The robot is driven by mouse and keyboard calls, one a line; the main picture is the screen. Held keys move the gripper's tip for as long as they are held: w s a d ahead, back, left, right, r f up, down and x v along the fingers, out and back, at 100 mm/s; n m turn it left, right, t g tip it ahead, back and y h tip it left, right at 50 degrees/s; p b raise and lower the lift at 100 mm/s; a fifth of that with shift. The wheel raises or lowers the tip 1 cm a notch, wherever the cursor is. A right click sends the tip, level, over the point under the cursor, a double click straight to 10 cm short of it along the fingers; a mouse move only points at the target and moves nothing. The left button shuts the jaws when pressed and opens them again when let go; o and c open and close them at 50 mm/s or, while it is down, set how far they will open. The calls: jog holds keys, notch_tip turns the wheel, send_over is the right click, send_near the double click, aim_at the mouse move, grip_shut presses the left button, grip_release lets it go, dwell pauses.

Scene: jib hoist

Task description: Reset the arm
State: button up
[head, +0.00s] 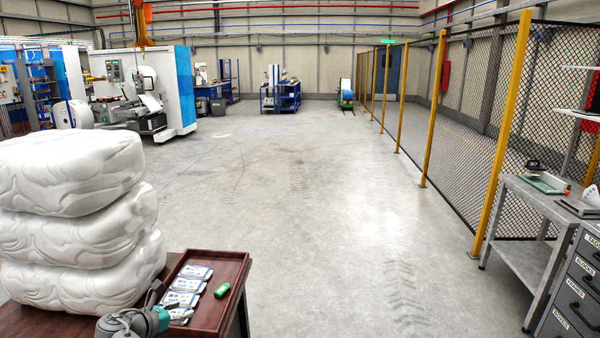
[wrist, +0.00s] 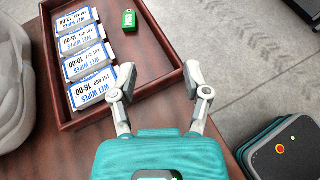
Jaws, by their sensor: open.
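My gripper (wrist: 157,82) is open and empty in the wrist view, with its two grey fingers spread wide over the near part of a dark red-brown wooden tray (wrist: 157,93). In the head view my gripper (head: 170,301) is low at the left, over the near end of the same tray (head: 236,296). Several white-and-blue wet wipes packs (wrist: 85,48) lie in a row in the tray, left of the fingers. A small green tag-like item (wrist: 129,20) lies beside them, beyond the fingertips. Neither is between the fingers.
Stacked white wrapped bales (head: 75,215) stand left of the tray, close to my arm. A grey workbench (head: 525,215) and drawer cabinet (head: 575,300) stand at right by a yellow-posted mesh fence (head: 432,110). The concrete floor (head: 300,170) between is clear. Machines (head: 135,90) stand back left.

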jog(key=w+d+f+m+g+b, duration=0.15)
jog(key=d+f+m, duration=0.25)
jog(key=d, duration=0.5)
jog(key=d+f+m+g+b, duration=0.25)
jog(key=d+f+m, duration=0.2)
jog(key=d, duration=0.45)
jog(key=w+d+f+m+g+b, duration=0.1)
jog(key=d+f+m+g, duration=0.3)
jog(key=d, duration=0.5)
jog(key=s+d+f+m+g+y+b, duration=0.1)
jog(key=s+d+f+m+y+b, duration=0.15)
jog(key=d+m, duration=0.4)
jog(key=s+d+f+m+g+y+b, duration=0.1)
jog(key=s+d+f+m+y, duration=0.15)
jog(key=s+d+m, duration=0.4)
jog(key=s+d+f+m+g+y+b, duration=0.1)
jog(key=d+f+m+g, duration=0.1)
jog(key=d+f+m, duration=0.45)
notch_tip(320, 180, up, 23)
jog(key=d+n+p, duration=0.1)
jog(key=n+p, duration=0.1)
jog(key=p, duration=1.7)
jog(key=shift+d+p, duration=0.25)
jog(key=shift+p, duration=0.1)
jog(key=shift+w, duration=0.1)
